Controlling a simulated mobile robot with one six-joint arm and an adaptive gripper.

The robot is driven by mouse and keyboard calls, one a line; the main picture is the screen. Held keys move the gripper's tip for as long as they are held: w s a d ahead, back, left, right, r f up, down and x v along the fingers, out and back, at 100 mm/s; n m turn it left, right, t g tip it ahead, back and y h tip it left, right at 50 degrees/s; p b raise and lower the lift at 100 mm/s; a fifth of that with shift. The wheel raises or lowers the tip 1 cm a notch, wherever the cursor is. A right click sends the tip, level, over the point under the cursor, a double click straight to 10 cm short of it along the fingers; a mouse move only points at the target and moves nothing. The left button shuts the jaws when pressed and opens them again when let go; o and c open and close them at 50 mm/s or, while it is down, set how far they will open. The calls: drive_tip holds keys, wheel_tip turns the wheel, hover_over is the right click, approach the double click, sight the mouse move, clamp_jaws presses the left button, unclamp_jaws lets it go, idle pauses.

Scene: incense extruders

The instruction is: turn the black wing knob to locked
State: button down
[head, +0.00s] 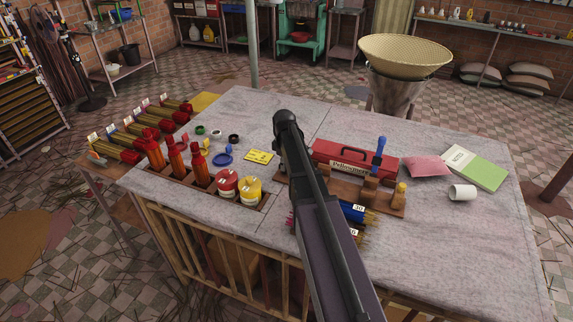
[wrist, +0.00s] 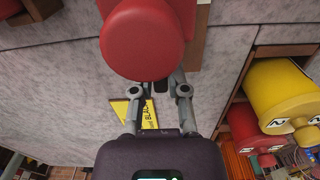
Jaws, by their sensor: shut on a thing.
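My gripper (wrist: 158,88) shows in the wrist view with its two fingers close together, just at the edge of a large red round body (wrist: 137,40). A small dark piece shows between the fingertips, consistent with the black wing knob, but its wings and lock marks cannot be made out. In the head view my arm comes up from the bottom right and its end (head: 283,172) is at the left end of a brown wooden stand (head: 390,208). My arm hides the knob and the red body there.
A yellow card (head: 258,156) lies left of my gripper. A red toolbox (head: 350,159) stands close on the right. Red (head: 227,183) and yellow (head: 250,190) canisters and several orange bottles stand in a rack at the front left. A white cup (head: 462,192) stands at right.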

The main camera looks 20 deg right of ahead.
drive_tip(key=shift+w, duration=0.15)
drive_tip(key=m, duration=0.4)
drive_tip(key=shift+a+m, duration=0.1)
drive_tip(key=shift+m, duration=0.3)
drive_tip(key=m, duration=0.4)
drive_tip(key=shift+w+m, duration=0.1)
drive_tip(key=shift+m, duration=0.2)
drive_tip(key=m, duration=0.4)
drive_tip(key=shift+m, duration=2.1)
drive_tip(key=c, duration=0.6)
unclamp_jaws()
drive_tip(key=shift+c, duration=0.2)
